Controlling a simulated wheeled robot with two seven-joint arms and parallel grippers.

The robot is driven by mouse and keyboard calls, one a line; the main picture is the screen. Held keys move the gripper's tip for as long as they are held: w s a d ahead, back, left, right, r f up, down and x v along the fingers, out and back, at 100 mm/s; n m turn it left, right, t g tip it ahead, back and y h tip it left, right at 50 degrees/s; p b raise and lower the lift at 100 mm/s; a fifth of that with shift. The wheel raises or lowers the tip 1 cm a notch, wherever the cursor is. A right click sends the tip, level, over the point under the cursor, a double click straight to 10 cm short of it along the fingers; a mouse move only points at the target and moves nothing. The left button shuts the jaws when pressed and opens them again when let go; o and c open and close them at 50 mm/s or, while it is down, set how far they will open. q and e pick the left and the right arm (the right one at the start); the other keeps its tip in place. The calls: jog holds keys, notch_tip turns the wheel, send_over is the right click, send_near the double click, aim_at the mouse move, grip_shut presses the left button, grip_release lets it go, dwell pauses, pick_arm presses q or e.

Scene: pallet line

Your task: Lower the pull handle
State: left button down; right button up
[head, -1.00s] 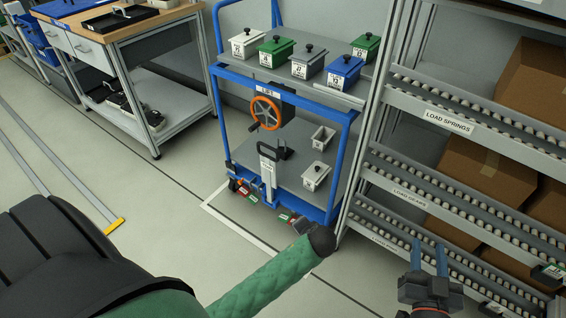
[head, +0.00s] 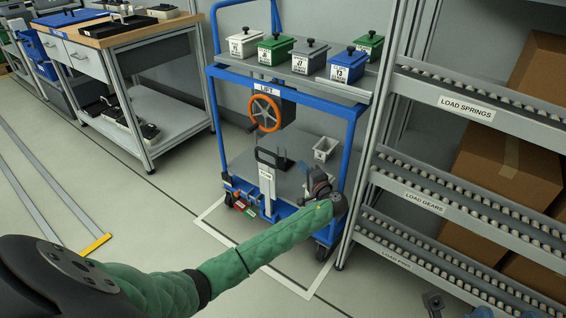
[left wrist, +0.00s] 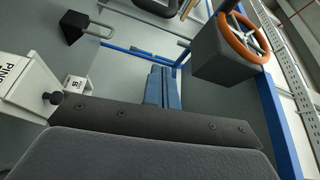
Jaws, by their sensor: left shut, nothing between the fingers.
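The pull handle looks to be the black loop (head: 272,158) at the top of a pale labelled post on the front of the blue lift cart (head: 352,130). My left gripper (head: 316,178) is at the cart's lower shelf, to the right of the loop and a little lower, apart from it. In the left wrist view its blue fingers (left wrist: 161,86) are together with nothing between them. A dark curved bar at the top edge there may be the loop. Only part of my right gripper (head: 435,303) seems to show at the bottom edge; its jaws cannot be made out.
An orange handwheel (head: 265,113) sits above the loop. Lidded boxes, including a blue one (head: 346,66), stand on the cart's top. A roller rack (head: 440,90) stands close on the right.

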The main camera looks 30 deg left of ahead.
pick_arm(q)
jog(key=shift+a, duration=0.1)
jog(key=w+a+b, duration=0.1)
jog(key=a, duration=0.8)
jog(key=shift+b, duration=0.3)
dwell(0.4)
jog(key=shift+a, duration=0.1)
